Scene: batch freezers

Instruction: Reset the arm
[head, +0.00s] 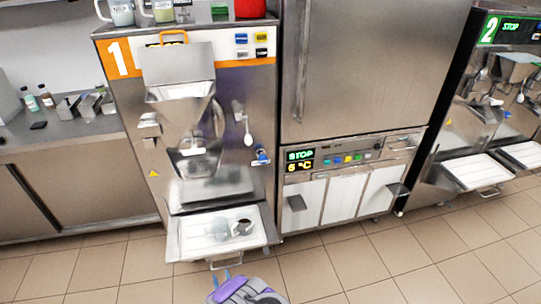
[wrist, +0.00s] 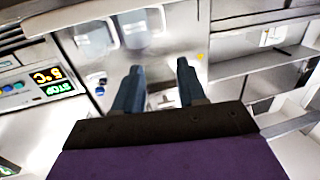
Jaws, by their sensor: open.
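My gripper (wrist: 158,68) shows in the wrist view with its two blue-grey fingers apart and nothing between them. Behind the fingers is a pale metal machine front, seen tilted and turned over. In the head view, part of my purple arm shows at the bottom edge, in front of machine 1 (head: 190,190). Two thin bluish finger shapes (head: 221,276) show there, apart from the machine's tray.
A white pull-out tray (head: 187,244) juts low from machine 1, with a cup-like item on it. A tall steel cabinet (head: 370,70) with a STOP display (head: 300,155) stands right of it. Machine 2 (head: 500,80) is far right, a counter (head: 70,130) left. Tiled floor (head: 340,265) is clear.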

